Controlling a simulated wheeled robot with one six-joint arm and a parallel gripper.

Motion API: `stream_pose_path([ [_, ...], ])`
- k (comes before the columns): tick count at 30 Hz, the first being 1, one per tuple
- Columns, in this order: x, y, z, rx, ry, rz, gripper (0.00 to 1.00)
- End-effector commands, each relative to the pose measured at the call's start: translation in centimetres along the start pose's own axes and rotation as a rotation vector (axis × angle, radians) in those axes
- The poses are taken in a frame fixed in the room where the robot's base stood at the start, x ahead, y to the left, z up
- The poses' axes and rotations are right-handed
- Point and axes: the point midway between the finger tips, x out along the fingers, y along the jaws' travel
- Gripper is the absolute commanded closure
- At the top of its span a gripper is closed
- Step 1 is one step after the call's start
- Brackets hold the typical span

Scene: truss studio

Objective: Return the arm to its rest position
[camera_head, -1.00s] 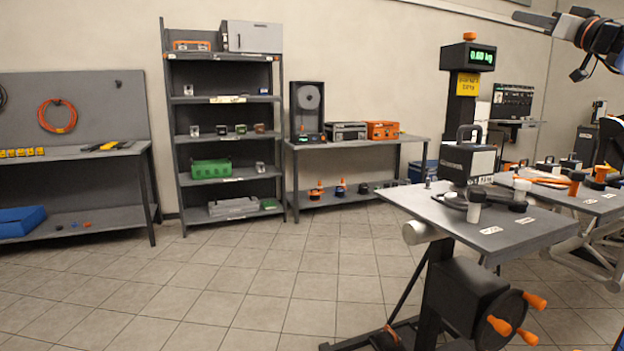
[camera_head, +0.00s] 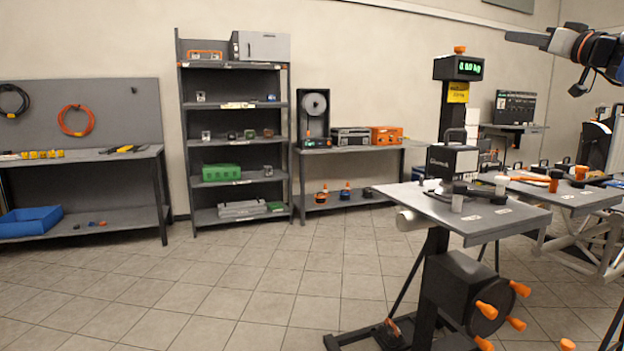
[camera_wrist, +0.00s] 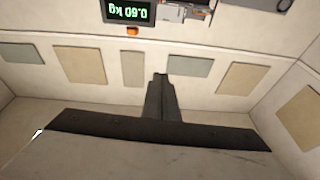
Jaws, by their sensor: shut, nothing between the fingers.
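My gripper (camera_head: 527,39) is at the upper right of the head view, at the end of my arm, which enters from the right edge. It points left, and its fingers look closed and empty. It is high above the grey worktable and touches nothing. In the wrist view the closed fingers (camera_wrist: 158,95) stand in the middle, with the wall behind them and nothing between them.
A scale display (camera_head: 459,68) on a dark post stands left of and below my gripper. The grey crank table (camera_head: 480,222) holds a dark case (camera_head: 452,160) and small containers. Shelves (camera_head: 235,125) and a workbench (camera_head: 80,158) line the wall. Open tiled floor lies at the left.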

Motion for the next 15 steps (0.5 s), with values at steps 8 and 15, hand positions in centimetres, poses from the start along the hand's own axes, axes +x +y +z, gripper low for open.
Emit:
stream_pose_path([
  [8, -0.1, -4.7, 5.5, 0.081, -0.143, -0.02, 1.0],
  [15, -2.1, -11.7, 13.8, 0.187, -0.362, -0.031, 1.0],
])
